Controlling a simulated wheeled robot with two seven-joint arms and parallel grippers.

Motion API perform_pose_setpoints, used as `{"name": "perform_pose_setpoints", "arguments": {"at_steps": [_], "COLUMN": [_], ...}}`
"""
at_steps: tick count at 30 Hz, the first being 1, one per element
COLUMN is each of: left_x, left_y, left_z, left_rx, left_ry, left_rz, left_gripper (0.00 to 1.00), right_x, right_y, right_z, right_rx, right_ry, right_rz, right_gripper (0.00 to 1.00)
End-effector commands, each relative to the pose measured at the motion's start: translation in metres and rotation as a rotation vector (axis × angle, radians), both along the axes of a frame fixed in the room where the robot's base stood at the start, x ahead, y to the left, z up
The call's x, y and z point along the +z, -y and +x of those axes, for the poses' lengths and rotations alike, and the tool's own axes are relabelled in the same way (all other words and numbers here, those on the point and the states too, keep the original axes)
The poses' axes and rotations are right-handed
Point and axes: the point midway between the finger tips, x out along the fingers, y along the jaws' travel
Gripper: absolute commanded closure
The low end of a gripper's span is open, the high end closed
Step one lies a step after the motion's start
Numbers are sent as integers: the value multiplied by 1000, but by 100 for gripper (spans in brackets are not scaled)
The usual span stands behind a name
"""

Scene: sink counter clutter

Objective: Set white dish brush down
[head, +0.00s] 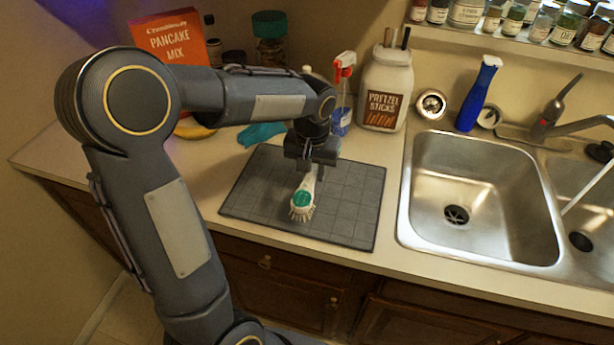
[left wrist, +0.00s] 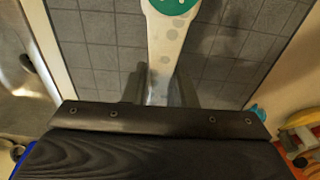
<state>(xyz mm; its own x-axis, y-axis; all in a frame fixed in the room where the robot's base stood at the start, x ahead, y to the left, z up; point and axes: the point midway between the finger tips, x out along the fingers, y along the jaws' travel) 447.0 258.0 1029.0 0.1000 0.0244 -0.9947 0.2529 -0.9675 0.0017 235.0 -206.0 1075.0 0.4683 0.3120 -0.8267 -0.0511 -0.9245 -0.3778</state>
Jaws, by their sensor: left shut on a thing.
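The white dish brush (head: 304,196) has a green round patch on its head and pale bristles. My left gripper (head: 310,168) is shut on its handle, over the dark grey tiled mat (head: 347,204). In the head view the brush head points toward the counter's front edge. In the left wrist view the brush handle (left wrist: 166,50) runs down between the two fingers (left wrist: 160,88), with the mat (left wrist: 95,50) behind it. I cannot tell whether the brush touches the mat. My right gripper is not in view.
A pretzel sticks jar (head: 386,90), a spray bottle (head: 342,95) and a teal cloth (head: 262,134) stand or lie behind the mat. A pancake mix box (head: 170,38) is at the back left. The double sink (head: 480,195) is to the right. Most of the mat is bare.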

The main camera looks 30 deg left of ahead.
Motion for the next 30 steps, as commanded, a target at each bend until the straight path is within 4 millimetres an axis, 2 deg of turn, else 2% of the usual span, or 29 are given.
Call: {"name": "perform_pose_setpoints", "arguments": {"at_steps": [3, 11, 17, 29, 30], "left_x": [-16, -35, -63, -69, -68], "left_y": [-12, -26, -25, -25, -25], "left_z": [7, 15, 14, 15, 15], "left_rx": [2, 2, -1, 0, 0], "left_ry": [-2, -2, -2, 2, 2], "left_rz": [-1, 0, 1, 1, 1], "left_gripper": [93, 93, 93, 93, 73], "right_x": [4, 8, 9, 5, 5], "right_y": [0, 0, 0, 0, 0], "right_z": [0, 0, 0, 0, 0], "right_rx": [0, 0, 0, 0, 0], "right_ry": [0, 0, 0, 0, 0], "right_rz": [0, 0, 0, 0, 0], "right_gripper": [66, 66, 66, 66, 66]}}
